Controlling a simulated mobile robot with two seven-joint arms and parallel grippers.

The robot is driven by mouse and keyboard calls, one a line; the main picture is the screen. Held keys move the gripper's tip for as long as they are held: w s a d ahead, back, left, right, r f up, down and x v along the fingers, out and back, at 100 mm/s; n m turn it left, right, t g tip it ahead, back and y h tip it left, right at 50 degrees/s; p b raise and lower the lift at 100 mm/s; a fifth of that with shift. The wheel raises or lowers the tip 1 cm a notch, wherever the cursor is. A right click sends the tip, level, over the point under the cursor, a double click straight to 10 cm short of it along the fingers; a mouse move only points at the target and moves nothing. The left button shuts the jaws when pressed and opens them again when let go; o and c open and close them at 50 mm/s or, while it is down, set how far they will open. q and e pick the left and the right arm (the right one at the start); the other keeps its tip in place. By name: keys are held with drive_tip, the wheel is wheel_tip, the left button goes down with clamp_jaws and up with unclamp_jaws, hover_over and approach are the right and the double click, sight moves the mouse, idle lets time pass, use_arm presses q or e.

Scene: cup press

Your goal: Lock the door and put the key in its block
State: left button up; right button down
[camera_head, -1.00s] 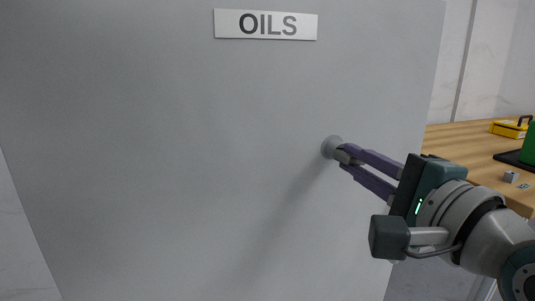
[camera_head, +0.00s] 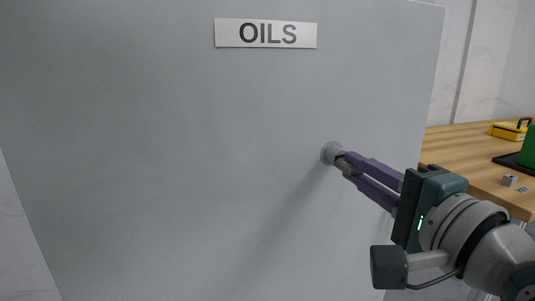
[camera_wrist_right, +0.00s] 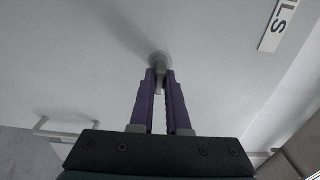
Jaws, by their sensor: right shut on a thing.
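A grey door (camera_head: 200,150) with an "OILS" sign (camera_head: 265,33) fills most of the head view. A round grey lock disc (camera_head: 331,152) stands out on its right part; it also shows in the right wrist view (camera_wrist_right: 159,58). My right gripper (camera_head: 345,165) is at the disc, its purple fingers pointing at the door. In the right wrist view, the fingers (camera_wrist_right: 160,78) are shut on a small grey piece (camera_wrist_right: 160,86), which looks like the key at the lock. Its inserted end is hidden. My left gripper is not in view.
A wooden table (camera_head: 465,150) stands to the right behind the door's edge. On it are a small grey block (camera_head: 510,180), possibly the key block, a yellow case (camera_head: 508,131), and a green object (camera_head: 529,148) on a black tray (camera_head: 508,160).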

drive_tip(key=shift+s+d+r+p, duration=0.1)
drive_tip(key=shift+s+d+p, duration=0.05)
drive_tip(key=shift+s+p, duration=0.2)
drive_tip(key=p+v, duration=0.1)
drive_tip(key=v, duration=0.1)
drive_tip(key=shift+s+d, duration=0.1)
drive_tip(key=shift+s, duration=0.25)
idle(0.5)
